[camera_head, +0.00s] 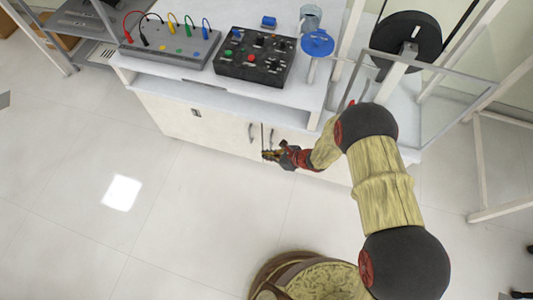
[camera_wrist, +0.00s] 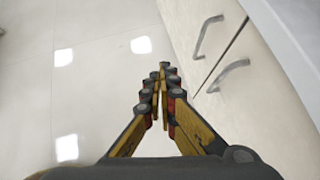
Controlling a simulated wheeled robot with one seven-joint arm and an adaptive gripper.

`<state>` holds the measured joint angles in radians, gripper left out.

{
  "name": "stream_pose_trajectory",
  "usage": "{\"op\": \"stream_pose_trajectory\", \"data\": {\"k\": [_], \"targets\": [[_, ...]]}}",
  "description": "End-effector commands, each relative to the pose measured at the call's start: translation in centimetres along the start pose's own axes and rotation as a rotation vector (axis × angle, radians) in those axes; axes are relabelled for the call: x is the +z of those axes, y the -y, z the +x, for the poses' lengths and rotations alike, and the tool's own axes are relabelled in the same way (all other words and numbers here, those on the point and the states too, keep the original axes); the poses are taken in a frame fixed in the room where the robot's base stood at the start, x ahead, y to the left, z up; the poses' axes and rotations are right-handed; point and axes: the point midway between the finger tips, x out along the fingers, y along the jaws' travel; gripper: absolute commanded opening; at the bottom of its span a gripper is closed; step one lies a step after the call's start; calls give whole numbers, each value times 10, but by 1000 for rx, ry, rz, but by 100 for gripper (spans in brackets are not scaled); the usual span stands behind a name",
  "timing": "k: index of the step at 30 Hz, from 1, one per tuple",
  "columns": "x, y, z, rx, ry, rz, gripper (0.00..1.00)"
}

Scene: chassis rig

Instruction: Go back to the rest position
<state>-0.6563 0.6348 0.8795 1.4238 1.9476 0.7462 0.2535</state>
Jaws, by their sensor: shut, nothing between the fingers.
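My gripper (camera_head: 268,156) is in front of the white cabinet's doors, close to their metal handles, below the worktop. In the wrist view my gripper (camera_wrist: 162,72) has its yellow and black fingers together with nothing between them. Two metal handles (camera_wrist: 208,36) show to the right of the fingers in that view, apart from them. My arm reaches in from the lower right in the head view, bent at the elbow. Whether the gripper touches the cabinet cannot be told from the head view.
The white cabinet (camera_head: 200,125) carries a grey panel with coloured cables (camera_head: 172,45), a black control box (camera_head: 255,57), a blue disc on a stand (camera_head: 317,43) and a glass jar (camera_head: 310,17). A black wheel (camera_head: 406,40) stands behind a clear panel at right. The floor (camera_head: 90,170) at left is clear.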

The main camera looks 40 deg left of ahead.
Motion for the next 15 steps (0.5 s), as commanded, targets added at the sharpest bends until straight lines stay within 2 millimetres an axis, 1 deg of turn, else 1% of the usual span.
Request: {"op": "stream_pose_trajectory", "data": {"k": [1,9,15], "targets": [[5,-8,-7,3,-1,0,0],[22,-40,-32,3,0,1,0],[28,-54,-41,3,-1,0,0]]}}
